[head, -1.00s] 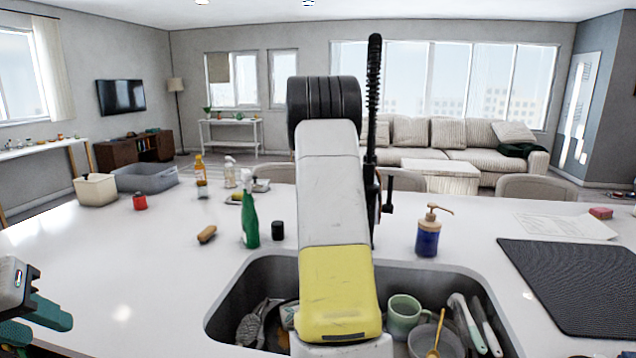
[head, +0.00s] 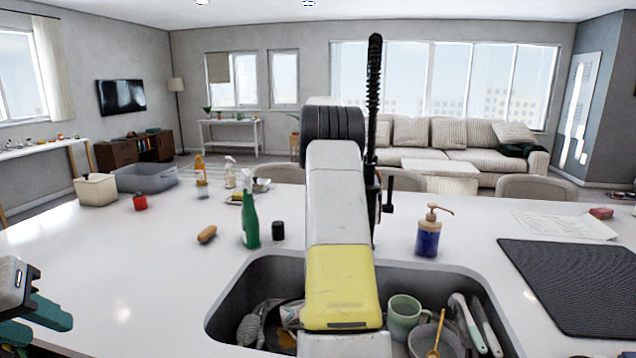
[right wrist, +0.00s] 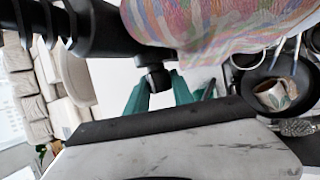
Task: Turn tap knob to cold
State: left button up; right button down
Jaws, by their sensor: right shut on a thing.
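The black tap (head: 374,110) with a coiled spring hose rises behind the sink, with a small black stub (head: 388,196) on its right side. My right arm hides much of its base in the head view. In the right wrist view, the green fingers of my right gripper (right wrist: 160,92) sit on either side of the black tap knob (right wrist: 153,76) and are shut on it. The exact contact is partly hidden. My left gripper (head: 45,328) is at the left edge of the head view, its green fingers apart and empty, away from the tap.
The sink (head: 240,290) holds a green mug (head: 403,315), utensils and a pan. A green spray bottle (head: 250,222), a brown brush (head: 207,234) and a blue soap dispenser (head: 428,235) stand around it. A black mat (head: 580,280) lies right.

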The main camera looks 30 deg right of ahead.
jog(key=c, duration=1.1)
grip_release()
jog(key=shift+d, duration=0.1)
jog(key=v, duration=0.7)
jog(key=shift+a+r, duration=0.25)
jog(key=shift+r, duration=0.05)
jog(key=shift+s, duration=0.15)
